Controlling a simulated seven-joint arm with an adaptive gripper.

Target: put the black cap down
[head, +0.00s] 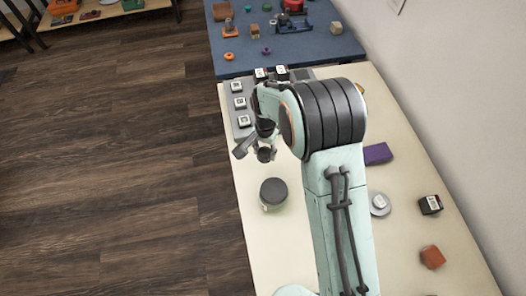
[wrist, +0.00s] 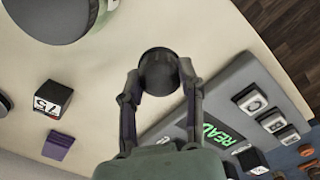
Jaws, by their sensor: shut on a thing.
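My gripper (head: 257,150) is low over the cream table, in front of the grey board. In the wrist view my gripper (wrist: 160,74) has its two fingers shut on opposite sides of the black cap (wrist: 158,66). The cap is round and dark, and it also shows below the fingers in the head view (head: 264,155). Whether its underside touches the table, I cannot tell. The grey board (head: 243,132) has several dark keys with white faces. It also shows in the wrist view (wrist: 232,85), beside the cap, with a green "READ" panel (wrist: 216,129).
A dark-lidded round container (head: 273,190) stands nearer on the table. A purple block (head: 378,153), a grey disc (head: 380,204), a black cube (head: 430,205) and an orange block (head: 432,257) lie to the right. A blue table (head: 240,65) with several parts stands behind.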

